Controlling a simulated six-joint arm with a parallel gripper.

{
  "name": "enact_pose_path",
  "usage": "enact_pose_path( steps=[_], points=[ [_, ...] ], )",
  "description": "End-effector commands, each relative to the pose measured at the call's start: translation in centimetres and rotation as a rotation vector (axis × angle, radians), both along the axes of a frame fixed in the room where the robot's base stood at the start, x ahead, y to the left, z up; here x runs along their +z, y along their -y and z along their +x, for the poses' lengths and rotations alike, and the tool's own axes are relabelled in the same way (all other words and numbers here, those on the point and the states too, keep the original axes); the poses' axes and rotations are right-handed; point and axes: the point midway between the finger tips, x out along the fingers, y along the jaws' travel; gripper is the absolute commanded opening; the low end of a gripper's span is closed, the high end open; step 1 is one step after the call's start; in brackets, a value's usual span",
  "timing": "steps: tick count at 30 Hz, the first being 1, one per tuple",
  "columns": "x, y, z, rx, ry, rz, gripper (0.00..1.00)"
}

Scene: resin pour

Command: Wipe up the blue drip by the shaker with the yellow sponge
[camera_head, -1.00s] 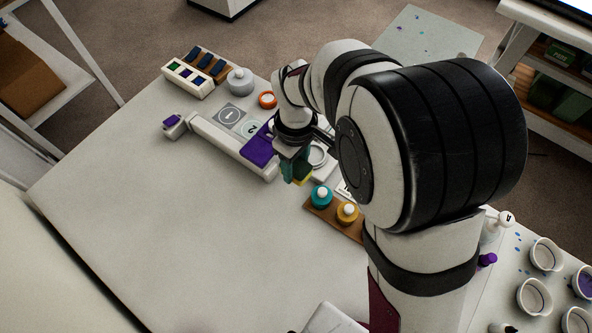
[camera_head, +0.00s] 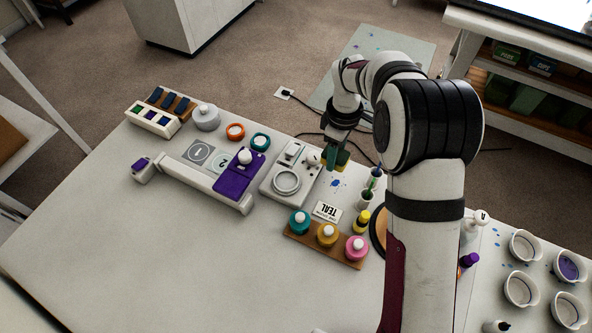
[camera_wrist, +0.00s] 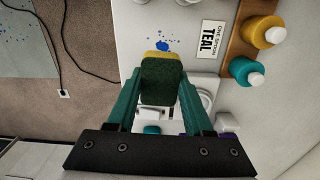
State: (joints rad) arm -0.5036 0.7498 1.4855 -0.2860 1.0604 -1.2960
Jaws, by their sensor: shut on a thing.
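My gripper (camera_head: 336,152) is shut on the yellow sponge (camera_wrist: 157,55), which has a dark green face and a thin yellow edge showing in the wrist view. The green fingers lie along both sides of it. In the head view the sponge is a small yellow-green patch under the gripper. A pale device with a round ring (camera_head: 287,181), possibly the shaker, stands left of the drip.
A TEAL card (camera_head: 327,211) and a wooden rack (camera_head: 318,251) with teal, yellow and pink bottles lie nearer. Small bottles (camera_head: 361,222) stand right of the drip. A purple block (camera_head: 235,182) lies left. The table's front left is clear.

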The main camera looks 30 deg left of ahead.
Motion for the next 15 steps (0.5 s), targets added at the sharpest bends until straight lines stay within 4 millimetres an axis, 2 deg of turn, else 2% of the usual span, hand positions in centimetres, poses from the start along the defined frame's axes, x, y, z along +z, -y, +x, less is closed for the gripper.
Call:
enact_pose_path(
  steps=[1, 4, 11, 15],
  points=[
    [-0.2, 0.7, 0.8, -0.003, 0.0, 0.0, 0.07],
    [-0.3, 1.3, 1.5, -0.001, -0.001, 0.0, 0.07],
    [-1.3, 1.3, 1.5, 0.001, -0.001, 0.0, 0.07],
    [-2.4, 1.3, 1.4, 0.001, -0.002, 0.0, 0.07]
  ],
)
